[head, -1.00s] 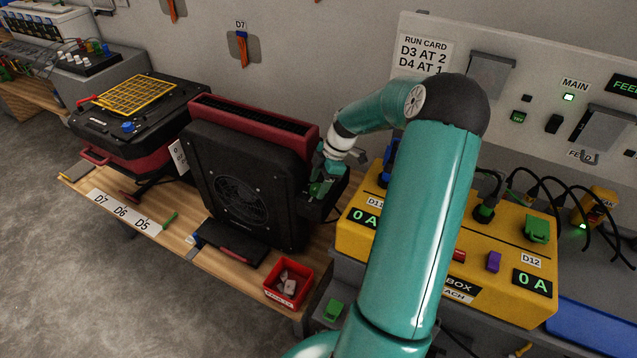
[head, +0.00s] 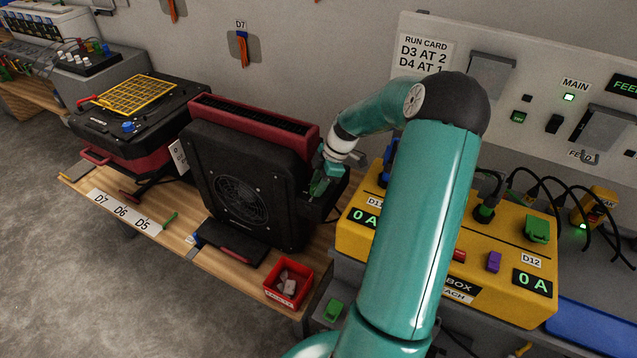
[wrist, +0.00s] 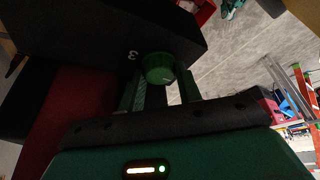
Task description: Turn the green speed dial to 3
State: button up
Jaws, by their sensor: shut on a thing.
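The green speed dial (wrist: 159,66) sits on a black housing (wrist: 100,38) in the wrist view, with a pale "3" printed on the housing left of it. My gripper (wrist: 160,85) has one finger on each side of the dial and is shut on it. A faint pale mark shows on the dial's face, but I cannot tell which number it points to. In the head view my gripper (head: 318,186) is at the right side of the black and red fan unit (head: 240,190). The dial is mostly hidden there by my gripper.
A yellow power box (head: 510,250) with cables stands close on the right. A red bin (head: 288,283) is at the bench's front edge. A black machine with a yellow grid (head: 136,94) stands to the left. The floor in front is clear.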

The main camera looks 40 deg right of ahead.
jog(key=m+t+h, duration=0.1)
jog(key=m, duration=0.3)
jog(key=shift+s+m, duration=0.1)
jog(key=shift+m, duration=0.3)
jog(key=m+h, duration=0.1)
jog(key=m, duration=0.1)
jog(key=m+h, duration=0.1)
jog(key=m, duration=0.1)
jog(key=shift+a+t, duration=0.2)
jog(key=shift+t, duration=0.2)
jog(key=m+h, duration=0.1)
jog(key=m, duration=0.4)
jog(key=shift+a+h, duration=0.15)
jog(key=shift+h, duration=0.25)
jog(key=shift+m+h, duration=0.7)
jog(key=shift+m, duration=1.2)
jog(key=o, duration=1)
jog(key=shift+r, duration=0.1)
jog(key=v, duration=1.3)
jog(key=shift+r, duration=0.35)
